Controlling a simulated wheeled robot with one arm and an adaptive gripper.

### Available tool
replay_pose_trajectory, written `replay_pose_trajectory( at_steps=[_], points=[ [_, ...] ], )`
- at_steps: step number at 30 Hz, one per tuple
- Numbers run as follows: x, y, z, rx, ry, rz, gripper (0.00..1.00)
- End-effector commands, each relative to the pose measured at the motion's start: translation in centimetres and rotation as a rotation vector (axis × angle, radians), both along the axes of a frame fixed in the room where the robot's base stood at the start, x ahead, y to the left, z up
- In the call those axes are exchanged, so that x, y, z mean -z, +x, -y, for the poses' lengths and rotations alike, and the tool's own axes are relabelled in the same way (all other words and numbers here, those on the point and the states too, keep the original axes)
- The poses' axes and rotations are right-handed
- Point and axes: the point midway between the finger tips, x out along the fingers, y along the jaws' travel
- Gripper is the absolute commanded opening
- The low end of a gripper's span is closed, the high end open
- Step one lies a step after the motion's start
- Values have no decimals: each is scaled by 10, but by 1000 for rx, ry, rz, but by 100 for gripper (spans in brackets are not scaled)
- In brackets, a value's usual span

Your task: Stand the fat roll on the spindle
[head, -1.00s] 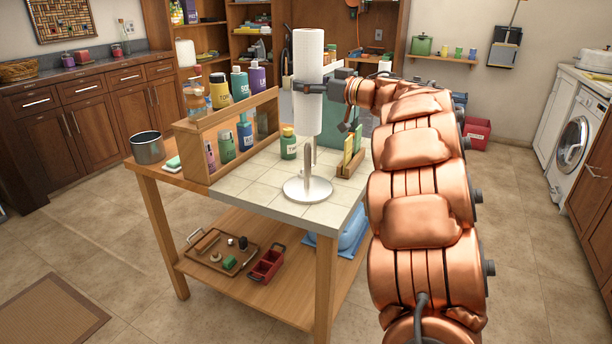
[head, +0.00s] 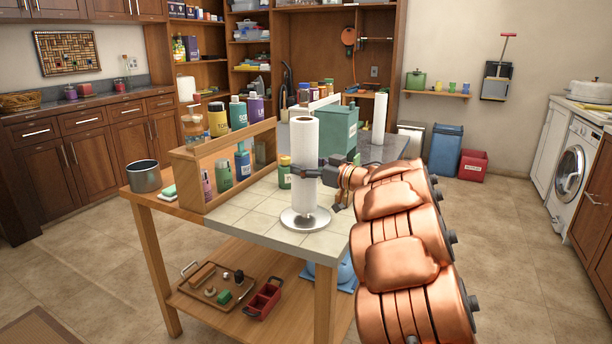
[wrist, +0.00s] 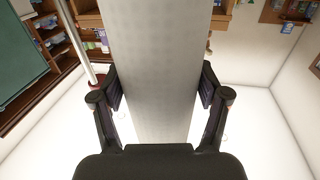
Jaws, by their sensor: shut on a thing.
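The fat roll (head: 304,150) is a tall white paper roll, upright over the round metal base of the spindle (head: 305,219) on the tiled table top. The spindle's rod is hidden now, so the roll appears to be around it. The roll's lower end is close to the base; I cannot tell whether it touches. My gripper (head: 306,173) is shut on the roll around its middle, coming from the right. In the wrist view the roll (wrist: 160,75) stands between the two fingers of my gripper (wrist: 160,92).
A wooden rack (head: 225,165) of bottles stands left of the spindle. A green box (head: 338,132) and a second white roll (head: 379,118) stand farther back. A metal pot (head: 143,176) sits at the table's left corner.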

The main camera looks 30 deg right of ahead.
Motion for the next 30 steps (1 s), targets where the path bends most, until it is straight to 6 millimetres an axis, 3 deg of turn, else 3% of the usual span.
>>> replay_pose_trajectory(
  at_steps=[4, 16, 17, 24, 30],
  points=[
    [21, 0, 0, 0, 2, -2, 35],
    [23, 0, -1, -1, -1, 1, 35],
    [24, 0, -1, -2, -1, 0, 76],
    [23, 0, -1, -1, -1, 0, 99],
    [23, 0, -1, -1, -1, 0, 99]
  ],
)
